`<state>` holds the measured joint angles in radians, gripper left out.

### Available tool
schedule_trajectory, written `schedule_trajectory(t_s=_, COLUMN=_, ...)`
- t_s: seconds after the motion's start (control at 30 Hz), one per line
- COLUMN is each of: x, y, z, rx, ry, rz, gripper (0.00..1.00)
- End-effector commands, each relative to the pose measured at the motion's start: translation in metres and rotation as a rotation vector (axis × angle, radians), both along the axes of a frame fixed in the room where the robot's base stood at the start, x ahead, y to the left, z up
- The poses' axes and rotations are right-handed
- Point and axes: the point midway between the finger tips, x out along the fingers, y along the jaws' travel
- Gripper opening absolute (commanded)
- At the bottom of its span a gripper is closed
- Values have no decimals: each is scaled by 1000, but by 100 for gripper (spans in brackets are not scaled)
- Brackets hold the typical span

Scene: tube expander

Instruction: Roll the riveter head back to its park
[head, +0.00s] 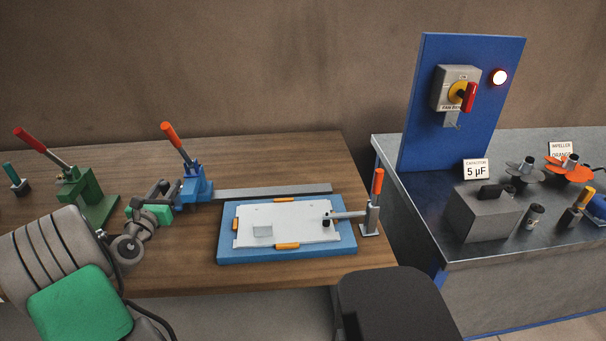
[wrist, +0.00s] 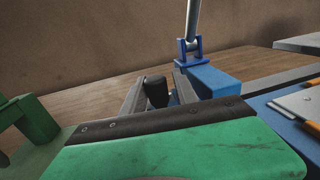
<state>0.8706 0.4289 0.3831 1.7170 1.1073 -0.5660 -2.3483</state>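The blue riveter head (head: 193,190) with a raised orange-tipped lever sits at the left end of a flat grey rail (head: 275,190). In the wrist view its blue body (wrist: 216,82) and lever bracket are ahead, right of centre. My gripper (head: 166,190) is just left of the riveter head. In the wrist view my two fingers (wrist: 160,85) stand apart on either side of a dark knob (wrist: 157,91). A small gap with blue behind it shows between knob and right finger. Contact with the left finger is unclear.
A blue fixture (head: 235,252) holding a white plate lies in front of the rail, with an orange-handled clamp (head: 371,215) at its right. A green lever press (head: 85,195) stands left of my arm. A metal bench (head: 400,155) with a blue switch panel is at right.

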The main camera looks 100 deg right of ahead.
Motion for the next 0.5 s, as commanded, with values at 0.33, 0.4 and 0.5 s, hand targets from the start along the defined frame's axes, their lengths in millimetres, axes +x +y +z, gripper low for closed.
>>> schedule_trajectory(t_s=0.33, x=5, y=28, z=1, rx=0, ry=1, rz=1, gripper=35)
schedule_trajectory(t_s=0.4, x=6, y=34, z=0, rx=1, ry=1, rz=2, gripper=35)
schedule_trajectory(t_s=0.5, x=6, y=39, z=0, rx=0, ry=2, rz=0, gripper=35)
